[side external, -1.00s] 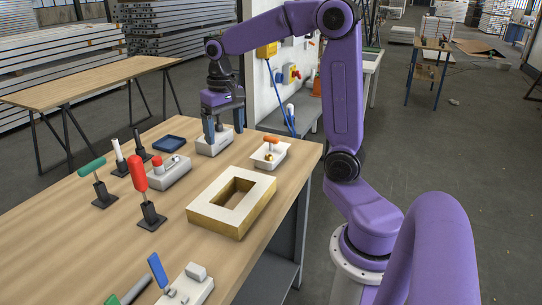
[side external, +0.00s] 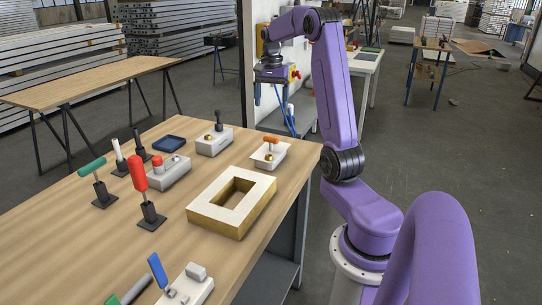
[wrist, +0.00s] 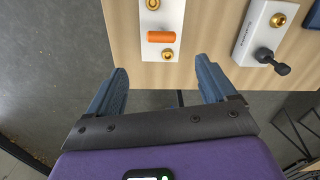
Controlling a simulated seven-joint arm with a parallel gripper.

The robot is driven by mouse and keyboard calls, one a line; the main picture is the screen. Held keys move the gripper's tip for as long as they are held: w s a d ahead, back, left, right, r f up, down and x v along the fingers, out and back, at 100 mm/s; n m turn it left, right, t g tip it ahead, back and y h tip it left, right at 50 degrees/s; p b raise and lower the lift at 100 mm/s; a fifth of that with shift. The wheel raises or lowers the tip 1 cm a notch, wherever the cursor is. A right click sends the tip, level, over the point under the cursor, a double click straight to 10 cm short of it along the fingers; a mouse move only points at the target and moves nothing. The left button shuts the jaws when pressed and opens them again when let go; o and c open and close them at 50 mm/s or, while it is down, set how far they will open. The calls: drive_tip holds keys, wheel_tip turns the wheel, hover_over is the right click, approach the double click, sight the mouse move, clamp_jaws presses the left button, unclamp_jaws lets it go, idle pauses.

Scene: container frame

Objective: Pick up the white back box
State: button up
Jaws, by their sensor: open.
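The white back box (side external: 214,141) sits on the far part of the wooden table, with a black knob standing up from it and a brass button on top. In the wrist view this box (wrist: 247,38) is at the upper right. My gripper (side external: 273,103) is raised to the right of the box, beyond the table's far right edge, apart from it. In the wrist view, my gripper (wrist: 162,68) has its blue fingers spread wide, with nothing between them.
A white tray-like box with an orange handle (side external: 270,154) stands near the table edge; in the wrist view this box (wrist: 153,18) lies ahead of the fingers. A square wooden frame (side external: 210,216), a grey box with a red button (side external: 168,173), a blue tray (side external: 169,144) and several upright handles stand around.

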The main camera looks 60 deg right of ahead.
sight(271, 139)
wheel_tip(271, 139, down, 15)
drive_tip(key=shift+w+d, duration=0.1)
drive_tip(key=shift+d, duration=0.05)
drive_tip(key=c, duration=1.5)
drive_tip(key=shift+r, duration=0.1)
drive_tip(key=shift+r, duration=0.5)
wheel_tip(271, 139, up, 2)
drive_tip(key=shift+r, duration=0.15)
drive_tip(key=shift+s+a+r, duration=1.55)
drive_tip(key=shift+s+r, duration=0.2)
drive_tip(key=shift+r, duration=0.6)
drive_tip(key=shift+s+a+r, duration=1.6)
drive_tip(key=shift+s+r, duration=0.1)
drive_tip(key=shift+r, duration=0.65)
drive_tip(key=shift+s+a+r, duration=1.55)
drive_tip(key=shift+s+r, duration=0.2)
drive_tip(key=shift+r, duration=0.6)
